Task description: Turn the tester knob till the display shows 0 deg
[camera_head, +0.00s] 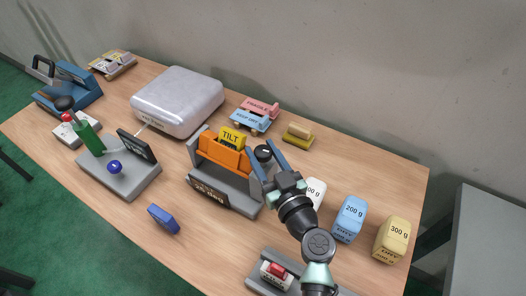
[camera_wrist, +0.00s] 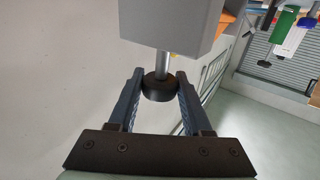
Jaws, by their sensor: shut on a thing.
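The tester (camera_head: 227,187) stands mid-table, a grey frame holding an orange cradle (camera_head: 224,158) with a yellow TILT block (camera_head: 232,140) in it. Its dark front display (camera_head: 208,194) seems to read 25 deg; the small digits are hard to make out. The black round knob (camera_head: 263,152) sits on the tester's right side. In the wrist view the knob (camera_wrist: 160,89) is on a metal shaft (camera_wrist: 162,63) coming from a grey housing (camera_wrist: 170,22). My gripper (camera_head: 262,158) is shut on the knob, one blue finger on each side.
White, blue (camera_head: 350,219) and yellow (camera_head: 392,239) weights stand right of my arm. A grey stand with a green-handled lever (camera_head: 90,139) is at left, a blue block (camera_head: 163,218) in front. A silver case (camera_head: 177,101) and pink and blue labelled blocks (camera_head: 250,121) are behind.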

